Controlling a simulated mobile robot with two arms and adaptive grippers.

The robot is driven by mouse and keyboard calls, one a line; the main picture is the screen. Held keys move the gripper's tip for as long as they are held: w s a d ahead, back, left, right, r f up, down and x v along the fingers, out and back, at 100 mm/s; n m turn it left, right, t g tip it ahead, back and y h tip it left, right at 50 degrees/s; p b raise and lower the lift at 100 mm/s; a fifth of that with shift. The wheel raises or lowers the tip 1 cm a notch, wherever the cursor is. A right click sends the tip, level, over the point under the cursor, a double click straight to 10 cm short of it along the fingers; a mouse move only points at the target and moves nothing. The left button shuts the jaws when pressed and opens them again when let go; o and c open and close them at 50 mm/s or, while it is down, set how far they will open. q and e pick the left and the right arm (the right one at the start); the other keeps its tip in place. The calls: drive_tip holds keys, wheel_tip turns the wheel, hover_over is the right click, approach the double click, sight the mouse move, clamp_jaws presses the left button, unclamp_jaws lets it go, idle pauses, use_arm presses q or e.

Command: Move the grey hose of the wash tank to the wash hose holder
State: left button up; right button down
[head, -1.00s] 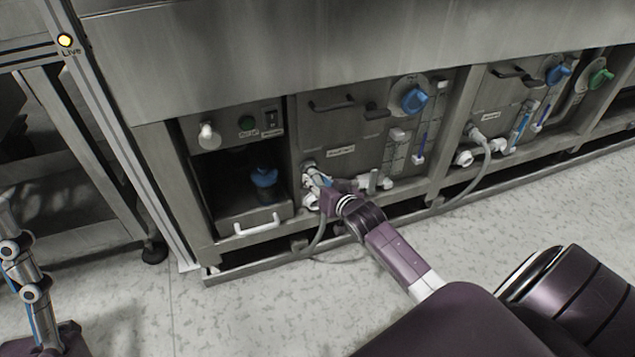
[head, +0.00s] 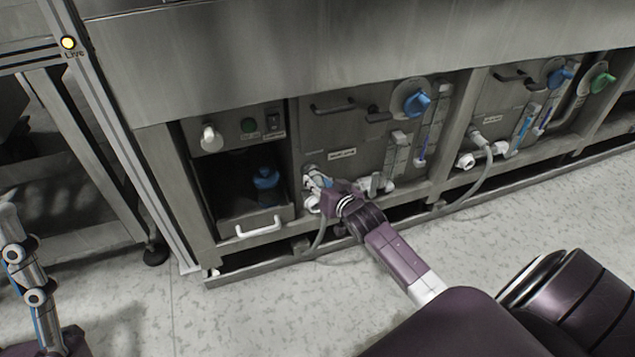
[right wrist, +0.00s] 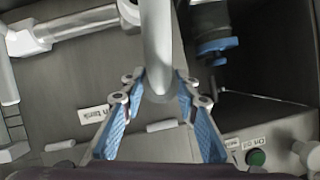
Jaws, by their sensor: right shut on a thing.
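The grey hose (head: 320,236) of the left tank panel hangs from beside my right gripper toward the floor. My right gripper (head: 316,180) is at the white fittings on the left side of that panel, shut on the hose near its upper end. In the right wrist view the hose (right wrist: 158,45) runs between the two blue-padded fingers (right wrist: 160,92). The panel label (right wrist: 92,115) there partly reads "tank". A white fitting (head: 312,204) sits just below the gripper; I cannot tell which part is the holder. Part of my left gripper (head: 22,265) shows at the left edge, its jaw opening unclear.
Left of the panel is an open bay with a blue-capped item (head: 265,178) and a white handle (head: 258,228). A blue valve knob (head: 416,103) is at upper right. A second hose (head: 484,175) hangs at the right panel. The floor in front is clear.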

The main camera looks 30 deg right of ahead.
drive_tip(key=c, duration=1.8)
unclamp_jaws()
drive_tip(key=o, duration=0.4)
drive_tip(key=v, duration=1.2)
drive_tip(key=shift+a, duration=0.15)
